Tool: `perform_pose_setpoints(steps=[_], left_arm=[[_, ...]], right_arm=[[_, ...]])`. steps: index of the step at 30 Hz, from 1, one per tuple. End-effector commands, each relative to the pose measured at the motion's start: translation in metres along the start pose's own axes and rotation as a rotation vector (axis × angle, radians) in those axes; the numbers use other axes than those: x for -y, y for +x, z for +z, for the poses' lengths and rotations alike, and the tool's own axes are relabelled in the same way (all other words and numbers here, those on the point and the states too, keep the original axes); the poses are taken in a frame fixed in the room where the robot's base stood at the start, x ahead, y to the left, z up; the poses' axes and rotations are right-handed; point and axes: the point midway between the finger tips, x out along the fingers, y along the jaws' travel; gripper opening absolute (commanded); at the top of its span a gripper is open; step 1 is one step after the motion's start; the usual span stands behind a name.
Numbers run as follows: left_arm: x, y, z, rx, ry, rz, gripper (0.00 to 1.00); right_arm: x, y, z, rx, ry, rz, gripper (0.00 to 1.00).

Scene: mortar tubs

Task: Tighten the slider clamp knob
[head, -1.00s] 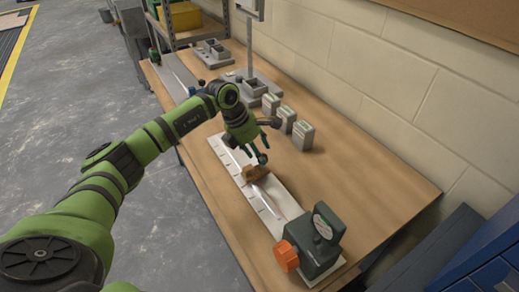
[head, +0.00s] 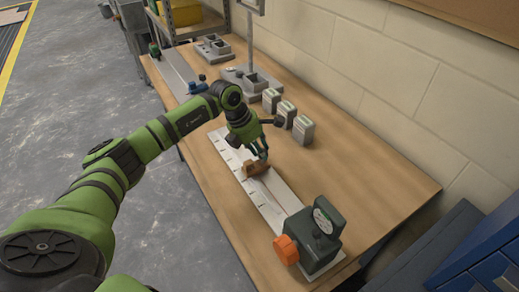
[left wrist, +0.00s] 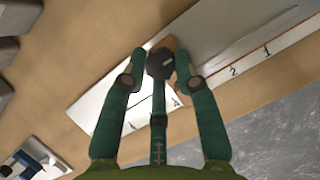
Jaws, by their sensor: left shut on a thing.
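The slider is a brown block (head: 257,169) on a long white scale plate (head: 268,205) on the bench. In the left wrist view, a dark round clamp knob (left wrist: 160,64) with a small light mark sits at the brown block (left wrist: 172,44). My left gripper (head: 260,153) is over the block, its fingers pointing down. The fingers hide the knob in the head view. My right gripper is not in view.
A dark green device (head: 321,232) with an orange knob (head: 286,250) stands at the plate's near end. Several small grey-green blocks (head: 303,130) stand right of the gripper. Grey fixtures (head: 213,48) stand farther back. Bare bench lies right of the plate.

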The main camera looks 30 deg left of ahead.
Motion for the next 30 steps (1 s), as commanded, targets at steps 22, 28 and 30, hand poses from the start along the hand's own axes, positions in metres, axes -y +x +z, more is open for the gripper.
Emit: perform_pose_setpoints(steps=[22,28,30], left_arm=[[0.0,-0.012,0.002,0.005,0.003,0.001,0.52],[0.0,-0.052,0.003,0.007,0.004,0.002,0.52],[0.0,-0.068,0.003,0.006,0.005,0.003,0.52]], right_arm=[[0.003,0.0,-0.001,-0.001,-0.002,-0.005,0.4],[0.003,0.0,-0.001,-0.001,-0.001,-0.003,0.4],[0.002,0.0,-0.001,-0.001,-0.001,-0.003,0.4]])
